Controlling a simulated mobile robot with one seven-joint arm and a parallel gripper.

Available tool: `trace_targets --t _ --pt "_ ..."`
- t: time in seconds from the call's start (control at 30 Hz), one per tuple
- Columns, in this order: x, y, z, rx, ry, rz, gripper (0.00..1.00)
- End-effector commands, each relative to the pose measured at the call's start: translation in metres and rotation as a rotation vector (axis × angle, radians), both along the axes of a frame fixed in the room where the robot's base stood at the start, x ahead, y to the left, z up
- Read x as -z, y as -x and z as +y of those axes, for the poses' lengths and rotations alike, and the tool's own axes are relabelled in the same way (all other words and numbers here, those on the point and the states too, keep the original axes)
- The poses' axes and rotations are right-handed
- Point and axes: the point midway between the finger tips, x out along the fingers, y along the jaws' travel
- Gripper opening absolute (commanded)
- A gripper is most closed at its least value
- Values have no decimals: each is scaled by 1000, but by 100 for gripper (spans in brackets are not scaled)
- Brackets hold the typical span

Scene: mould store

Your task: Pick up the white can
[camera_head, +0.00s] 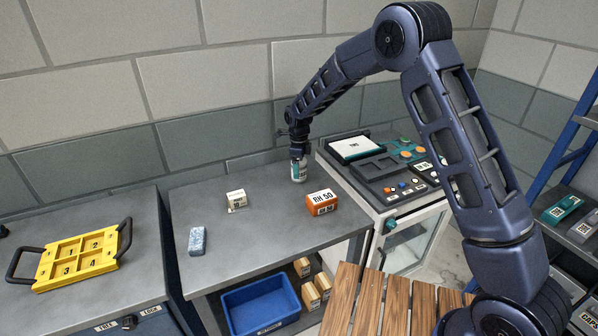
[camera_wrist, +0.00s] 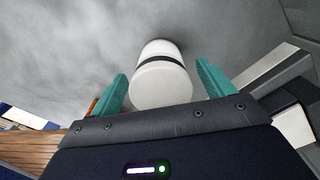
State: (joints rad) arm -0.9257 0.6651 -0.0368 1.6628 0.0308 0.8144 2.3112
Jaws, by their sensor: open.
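The white can (camera_head: 299,172) stands upright on the grey worktop, near its back right, close to the console. In the wrist view the white can (camera_wrist: 161,78) has a dark band near its far end and sits between the two teal fingers. My gripper (camera_head: 298,154) is above the can, pointing down, with its fingers on either side of it. In the wrist view my gripper (camera_wrist: 162,88) is open, with a gap showing between each finger and the can. The fingertips are hard to make out in the head view.
An orange box (camera_head: 321,203) stands in front of the can and a small white box (camera_head: 236,200) to its left. A blue-grey block (camera_head: 197,241) lies further left. The console (camera_head: 372,190) is close on the right. The worktop's front middle (camera_head: 265,240) is clear.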

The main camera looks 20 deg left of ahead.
Motion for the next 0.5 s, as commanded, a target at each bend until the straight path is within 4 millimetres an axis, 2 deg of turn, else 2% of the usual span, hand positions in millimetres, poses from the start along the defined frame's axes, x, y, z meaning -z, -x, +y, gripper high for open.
trace_targets --t 0.17,0.4,0.5 --pt "22 -1 0 2 0 1 81" --pt "24 -1 0 2 -1 0 81" --pt "24 -1 0 1 -1 0 63"
